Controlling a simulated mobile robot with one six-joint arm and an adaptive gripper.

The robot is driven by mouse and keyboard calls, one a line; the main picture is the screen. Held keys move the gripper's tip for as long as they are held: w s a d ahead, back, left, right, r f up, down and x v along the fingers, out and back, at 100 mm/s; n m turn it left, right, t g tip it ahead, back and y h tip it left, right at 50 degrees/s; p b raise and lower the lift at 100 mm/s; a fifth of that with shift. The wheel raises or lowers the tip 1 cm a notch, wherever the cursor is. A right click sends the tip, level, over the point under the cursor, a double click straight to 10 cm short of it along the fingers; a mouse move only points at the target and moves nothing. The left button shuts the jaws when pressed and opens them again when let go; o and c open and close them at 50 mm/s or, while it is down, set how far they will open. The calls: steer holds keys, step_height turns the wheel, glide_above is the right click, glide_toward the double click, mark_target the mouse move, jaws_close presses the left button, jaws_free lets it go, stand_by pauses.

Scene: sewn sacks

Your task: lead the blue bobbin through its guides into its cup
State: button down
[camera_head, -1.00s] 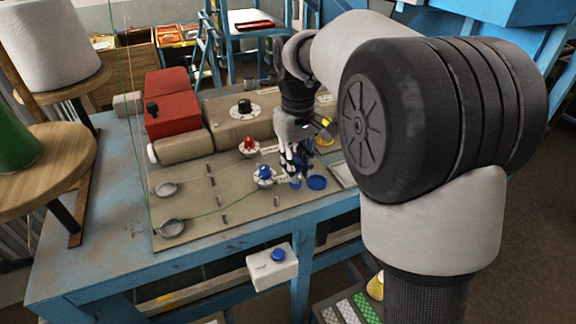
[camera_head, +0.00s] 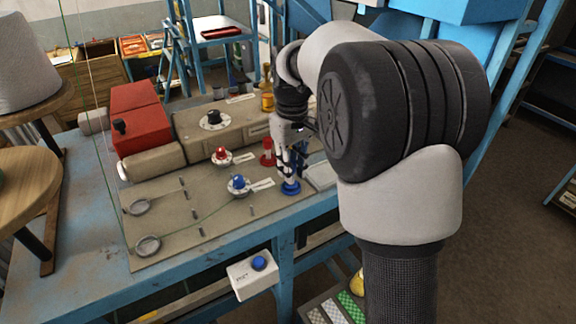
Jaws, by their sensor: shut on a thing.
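My gripper (camera_head: 290,172) points down at the right part of the board and is shut on the blue bobbin (camera_head: 291,187), which is mostly hidden by the fingers. Blue shows at and below the fingertips; I cannot tell the bobbin's foot from the round blue cup spot under it, or whether they touch. A blue-topped knob on a white disc (camera_head: 238,184) stands to the left. A thin green thread (camera_head: 195,222) runs from the near ring guide (camera_head: 148,246) toward that knob. A second ring guide (camera_head: 137,206) lies behind the first.
A red bobbin (camera_head: 267,152) stands close behind and left of my gripper. A red-topped knob (camera_head: 221,156) and a beige machine body (camera_head: 212,128) are farther back. Small upright pegs stand on the board. A white box with a blue button (camera_head: 258,264) hangs at the table's front.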

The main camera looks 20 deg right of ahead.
steer(key=shift+a+f, duration=0.1)
steer(key=shift+f, duration=0.15)
steer(key=c, duration=1.4)
jaws_free()
steer(key=shift+r, duration=0.15)
step_height(320, 180, up, 12)
steer(key=s+a+f+m+t+b, duration=0.1)
steer(key=s+f+b, duration=0.8)
steer(key=f, duration=0.3)
steer(key=s+a+f+m+t+b, duration=0.1)
steer(key=s+a+f+t+b, duration=0.1)
steer(key=s+f+b, duration=0.7)
steer(key=s+a+f+m+t+b, duration=0.1)
steer(key=s+f+b, duration=0.9)
steer(key=f, duration=0.7)
steer(key=shift+a+t+b, duration=0.3)
steer(key=shift+a+b, duration=0.1)
steer(key=shift+b, duration=0.75)
